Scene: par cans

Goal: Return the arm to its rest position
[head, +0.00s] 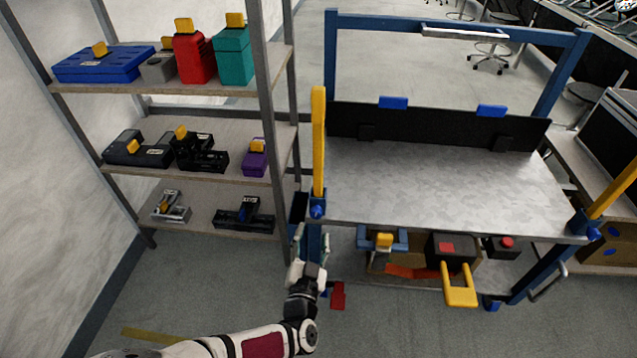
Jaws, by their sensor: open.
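My arm reaches in from the bottom of the head view, white with dark joints. It is stretched out to the right and then bends up toward the workbench's left front leg. My gripper (311,243) is at its end, just in front of that leg and below the bench top. The jaws are open, and I see nothing between them. The fingers look small and partly blend with the blue leg, so I cannot tell whether they touch it.
A grey shelf rack (180,172) stands at left, holding several boxes and tools. The workbench (440,185) has a bare grey top, blue frame and yellow posts. A black box with a yellow handle (460,298) sticks out below its front edge. Floor (420,335) in front is clear.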

